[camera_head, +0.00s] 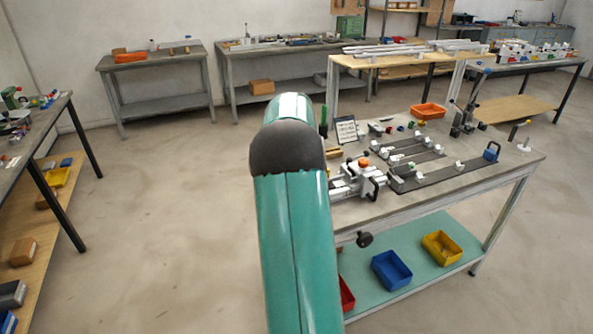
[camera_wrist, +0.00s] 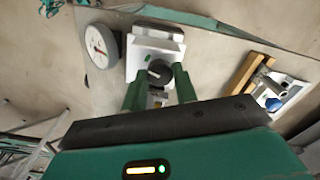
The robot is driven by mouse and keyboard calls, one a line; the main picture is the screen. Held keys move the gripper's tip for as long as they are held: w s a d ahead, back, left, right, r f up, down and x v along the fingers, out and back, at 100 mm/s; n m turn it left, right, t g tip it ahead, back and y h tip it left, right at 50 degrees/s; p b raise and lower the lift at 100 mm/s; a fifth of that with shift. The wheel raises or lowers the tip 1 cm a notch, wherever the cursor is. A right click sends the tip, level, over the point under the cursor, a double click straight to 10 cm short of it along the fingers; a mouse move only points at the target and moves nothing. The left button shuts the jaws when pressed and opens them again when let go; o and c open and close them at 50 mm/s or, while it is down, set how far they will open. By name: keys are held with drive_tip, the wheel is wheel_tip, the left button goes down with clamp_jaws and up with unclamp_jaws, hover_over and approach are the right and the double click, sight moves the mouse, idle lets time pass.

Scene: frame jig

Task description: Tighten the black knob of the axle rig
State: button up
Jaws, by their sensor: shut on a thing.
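In the wrist view the black knob (camera_wrist: 159,66) sits in front of the white block of the axle rig (camera_wrist: 171,46). A light pin shows at the knob's middle. My gripper (camera_wrist: 160,78) has its two green fingers on either side of the knob and is shut on it. A round white dial (camera_wrist: 100,46) stands just left of the block. In the head view my own arm hides the gripper and the knob it holds.
The workbench (camera_head: 478,190) carries metal rails, a clamp with an orange knob (camera_head: 364,162) and an orange bin (camera_head: 427,111). Blue (camera_head: 392,271) and yellow (camera_head: 441,248) bins stand on the lower shelf. A dark knob (camera_head: 365,239) juts out below the bench's front edge.

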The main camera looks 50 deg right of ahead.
idle(0.4)
drive_tip(key=o, duration=1)
wheel_tip(320, 180, up, 14)
drive_tip(key=shift+f, duration=0.1)
